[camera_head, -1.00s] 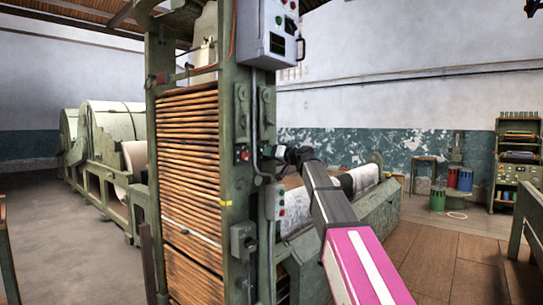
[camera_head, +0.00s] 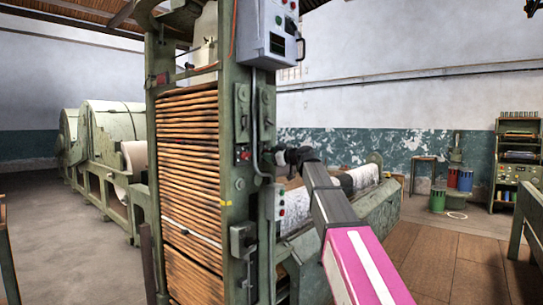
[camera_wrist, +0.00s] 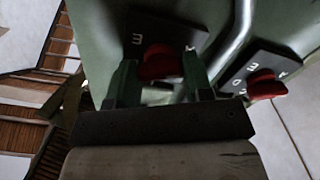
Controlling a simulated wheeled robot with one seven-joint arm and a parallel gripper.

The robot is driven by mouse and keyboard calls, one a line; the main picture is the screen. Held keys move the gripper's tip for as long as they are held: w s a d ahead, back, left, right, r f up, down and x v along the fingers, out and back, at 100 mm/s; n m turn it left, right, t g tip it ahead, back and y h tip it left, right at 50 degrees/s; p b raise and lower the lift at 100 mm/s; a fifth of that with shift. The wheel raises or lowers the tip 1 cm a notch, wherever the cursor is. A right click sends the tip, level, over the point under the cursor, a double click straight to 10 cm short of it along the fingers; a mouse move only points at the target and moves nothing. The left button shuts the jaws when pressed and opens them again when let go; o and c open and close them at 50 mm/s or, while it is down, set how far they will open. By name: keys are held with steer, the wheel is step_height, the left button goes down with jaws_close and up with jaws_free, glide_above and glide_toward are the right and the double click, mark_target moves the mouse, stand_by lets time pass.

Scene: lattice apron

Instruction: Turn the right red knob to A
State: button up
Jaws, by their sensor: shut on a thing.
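In the wrist view, a red knob (camera_wrist: 157,63) on a dark lettered plate (camera_wrist: 150,30) sits between the two fingers of my gripper (camera_wrist: 160,80). The gripper is shut on this knob. A second red knob (camera_wrist: 265,87) on another dark plate (camera_wrist: 262,66) is free to the right in that view. Letters on the plates appear turned, and the knob settings are hard to read. In the head view, my gripper (camera_head: 281,157) reaches the green machine post from the right, and the held knob is hidden there. A small red knob (camera_head: 244,155) shows left of it.
The green post (camera_head: 232,110) carries a grey control box (camera_head: 268,35) above and a small button box (camera_head: 279,202) below the gripper. A bent grey conduit (camera_head: 256,140) runs close to the gripper. Open floor (camera_head: 440,260) lies at the right.

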steer(key=shift+s+f+n, duration=0.1)
steer(key=shift+n, duration=0.5)
steer(key=o, duration=0.9)
steer(key=shift+d, duration=0.1)
steer(key=v, duration=1)
steer(key=shift+s+d, duration=0.25)
